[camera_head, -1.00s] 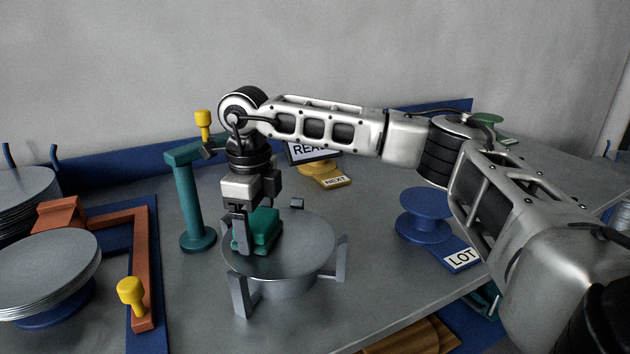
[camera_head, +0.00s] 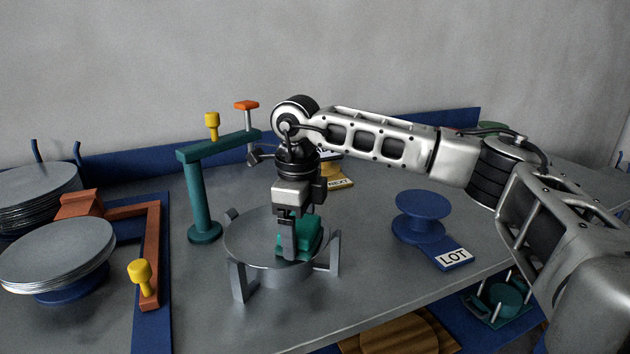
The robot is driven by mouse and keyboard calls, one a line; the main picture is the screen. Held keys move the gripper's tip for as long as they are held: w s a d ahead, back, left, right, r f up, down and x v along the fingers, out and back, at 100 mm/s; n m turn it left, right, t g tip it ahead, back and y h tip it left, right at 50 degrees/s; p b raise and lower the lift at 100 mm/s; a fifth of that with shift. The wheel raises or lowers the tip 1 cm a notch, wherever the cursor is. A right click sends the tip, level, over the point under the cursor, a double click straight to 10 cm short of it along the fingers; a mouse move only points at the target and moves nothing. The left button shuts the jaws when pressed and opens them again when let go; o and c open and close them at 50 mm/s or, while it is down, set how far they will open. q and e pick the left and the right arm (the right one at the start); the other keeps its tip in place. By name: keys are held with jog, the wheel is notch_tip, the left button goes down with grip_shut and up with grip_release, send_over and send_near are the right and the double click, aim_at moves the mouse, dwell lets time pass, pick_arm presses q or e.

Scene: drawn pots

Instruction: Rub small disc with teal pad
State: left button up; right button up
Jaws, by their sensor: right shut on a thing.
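The small disc (camera_head: 250,242) is a flat grey metal plate held among the upright jaws of a grey stand in the middle of the table. The teal pad (camera_head: 312,237) is a small block at the right part of the disc's top. It appears to touch the disc. My right gripper (camera_head: 290,245) points down over the disc and is shut on the teal pad, with a dark finger in front of it. The gripper hides part of the disc and the pad. My left gripper is not in view.
A teal post (camera_head: 202,205) with an arm stands behind the disc. Stacked grey plates (camera_head: 58,252) and an orange bracket (camera_head: 152,250) with a yellow knob (camera_head: 140,272) are at left. A blue spool-shaped stand (camera_head: 422,210) with a LOT label (camera_head: 453,257) is at right.

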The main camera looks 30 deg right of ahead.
notch_tip(320, 180, up, 2)
jog(key=shift+r+p, duration=0.15)
jog(key=shift+p, duration=0.2)
jog(key=shift+w+r+p, duration=0.2)
jog(key=shift+r+p, duration=0.6)
jog(key=shift+r, duration=0.3)
notch_tip(320, 180, up, 2)
jog(key=shift+r+p, duration=0.15)
jog(key=shift+p, duration=0.7)
jog(key=shift+r+p, duration=0.45)
jog(key=shift+r, duration=0.15)
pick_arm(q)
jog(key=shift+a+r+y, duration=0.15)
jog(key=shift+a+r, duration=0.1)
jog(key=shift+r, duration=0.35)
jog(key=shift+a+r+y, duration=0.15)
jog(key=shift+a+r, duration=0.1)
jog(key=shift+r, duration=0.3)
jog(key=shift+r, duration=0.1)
pick_arm(e)
jog(key=shift+s, duration=0.1)
